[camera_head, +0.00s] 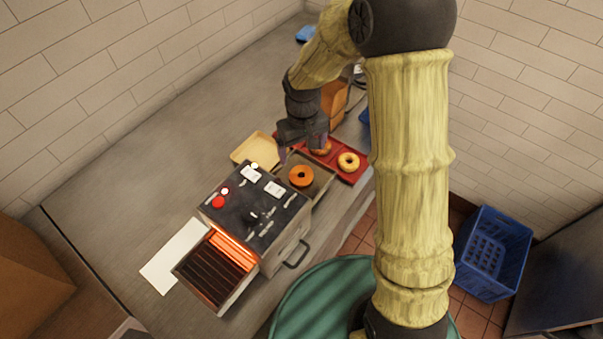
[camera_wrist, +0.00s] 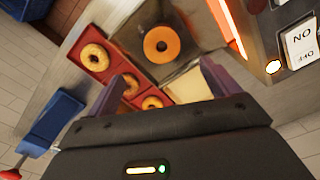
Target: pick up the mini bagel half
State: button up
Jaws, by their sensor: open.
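Several ring-shaped bagel halves are in view; I cannot tell which one is the mini half. An orange-brown half (camera_head: 301,176) lies on the metal tray at the toaster's far end, and shows at top centre in the wrist view (camera_wrist: 161,44). A paler half (camera_head: 348,161) lies on the red tray (camera_head: 362,172); the wrist view shows it at upper left (camera_wrist: 95,57).
The conveyor toaster (camera_head: 280,215) stands on the grey counter with a glowing opening at its near end. A pale yellow tray (camera_head: 243,153) and a white sheet (camera_head: 160,268) lie beside it. A blue crate (camera_head: 505,235) stands on the floor at right. The counter's left side is clear.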

send_over(301, 171)
jog(key=s, duration=0.1)
notch_tip(301, 171, down, 5)
jog(key=shift+d+r+p, duration=0.1)
jog(key=shift+d+p, duration=0.05)
jog(key=shift+p, duration=0.25)
jog(key=shift+s, duration=0.1)
jog(key=shift+f+p, duration=1.15)
jog(key=shift+f, duration=1.5)
jog(key=shift+c, duration=0.5)
jog(key=c, duration=1)
jog(key=shift+c, duration=0.2)
jog(key=shift+r, duration=0.15)
